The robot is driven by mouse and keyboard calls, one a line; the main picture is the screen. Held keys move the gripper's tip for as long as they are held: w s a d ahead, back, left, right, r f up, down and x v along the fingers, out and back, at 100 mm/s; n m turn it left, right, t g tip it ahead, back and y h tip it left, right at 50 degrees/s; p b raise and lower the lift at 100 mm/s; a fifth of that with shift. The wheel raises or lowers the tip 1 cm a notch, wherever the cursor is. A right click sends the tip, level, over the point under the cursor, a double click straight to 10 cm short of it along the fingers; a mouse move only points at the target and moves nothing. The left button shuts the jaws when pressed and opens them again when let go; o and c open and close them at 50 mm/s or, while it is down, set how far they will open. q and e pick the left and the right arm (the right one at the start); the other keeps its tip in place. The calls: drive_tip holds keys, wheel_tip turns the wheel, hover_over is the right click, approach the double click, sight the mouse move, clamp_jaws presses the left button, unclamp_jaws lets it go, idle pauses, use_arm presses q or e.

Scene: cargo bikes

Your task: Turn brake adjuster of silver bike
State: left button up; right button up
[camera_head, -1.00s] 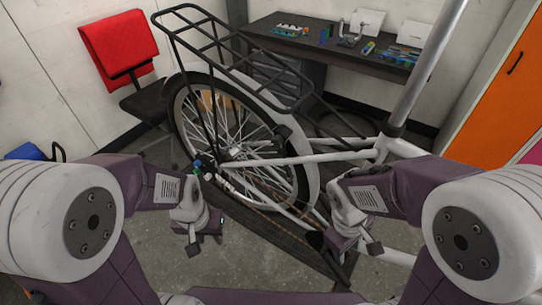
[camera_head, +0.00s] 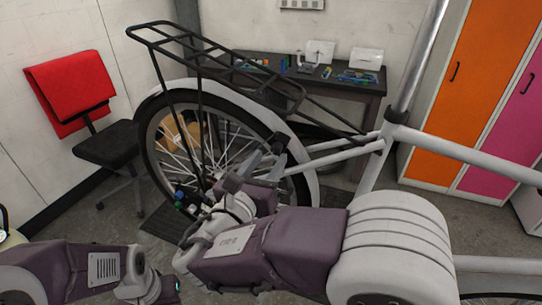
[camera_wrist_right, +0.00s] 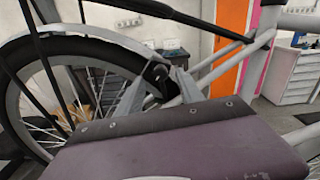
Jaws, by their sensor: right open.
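The silver bike (camera_head: 455,155) stands with its rear wheel and black rack in front of me. A small dark part with a rounded end (camera_wrist_right: 157,73), possibly the brake adjuster, sits by the rear wheel and fender. It also shows as a dark spot in the head view (camera_head: 280,142). My right gripper (camera_head: 266,156) is open, its two grey fingers pointing up at this part. In the right wrist view the fingers (camera_wrist_right: 158,92) lie on either side of it; contact cannot be told. My left gripper is low at the left, its fingers not clearly visible.
A black rack (camera_head: 215,65) overhangs the wheel. A dark workbench (camera_head: 370,88) with small items stands behind. A red chair (camera_head: 70,90) is at the left. Orange (camera_head: 470,75) and pink lockers (camera_head: 510,130) stand at the right.

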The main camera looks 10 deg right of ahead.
sight(275, 151)
drive_tip(key=shift+x, duration=1.6)
drive_tip(key=shift+s, duration=0.1)
clamp_jaws()
drive_tip(key=shift+f+m+b, duration=0.2)
drive_tip(key=shift+m+b, duration=1.35)
drive_tip(key=shift+m, duration=0.25)
drive_tip(key=shift+r+m+b, duration=0.1)
drive_tip(key=shift+m+b, duration=0.8)
drive_tip(key=shift+m, duration=0.3)
